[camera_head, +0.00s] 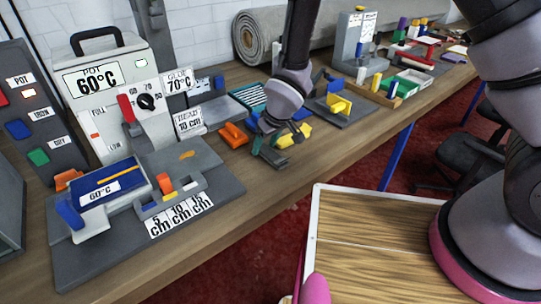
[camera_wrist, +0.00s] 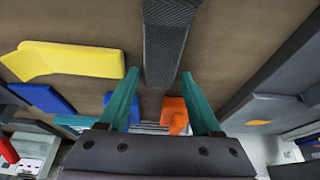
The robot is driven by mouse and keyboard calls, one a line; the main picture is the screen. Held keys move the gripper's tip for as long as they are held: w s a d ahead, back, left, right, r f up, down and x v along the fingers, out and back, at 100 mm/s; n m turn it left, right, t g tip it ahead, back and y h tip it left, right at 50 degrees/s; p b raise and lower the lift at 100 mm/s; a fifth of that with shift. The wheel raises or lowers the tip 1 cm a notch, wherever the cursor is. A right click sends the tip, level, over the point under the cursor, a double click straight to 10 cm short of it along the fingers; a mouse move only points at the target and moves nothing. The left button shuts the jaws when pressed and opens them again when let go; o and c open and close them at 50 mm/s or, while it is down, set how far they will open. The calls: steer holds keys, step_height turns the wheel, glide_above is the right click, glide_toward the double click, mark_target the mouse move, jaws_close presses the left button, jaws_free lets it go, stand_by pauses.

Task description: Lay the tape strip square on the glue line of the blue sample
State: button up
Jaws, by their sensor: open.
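A dark grey textured strip (camera_wrist: 168,40), which looks like the tape strip, lies on the wooden bench; its near end is between the fingertips in the wrist view. In the head view it shows as a dark piece (camera_head: 274,160) under the gripper. My gripper (camera_head: 270,145) is low over the bench with its teal fingers (camera_wrist: 160,78) apart on either side of the strip, holding nothing. A blue slab with an orange line (camera_head: 112,181), seemingly the blue sample, lies on the grey fixture at left, well away from the gripper. My wrist hides part of the area behind the strip.
A yellow block (camera_wrist: 70,60) and an orange block (camera_wrist: 174,112) are close to the fingers. The grey fixture (camera_head: 213,205) with cm labels stands left of the gripper. A rolled rug (camera_head: 262,35) lies behind. Bare bench (camera_head: 305,160) shows in front and to the right.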

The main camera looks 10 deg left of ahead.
steer(key=shift+f, duration=0.15)
steer(key=shift+c, duration=0.6)
jaws_close()
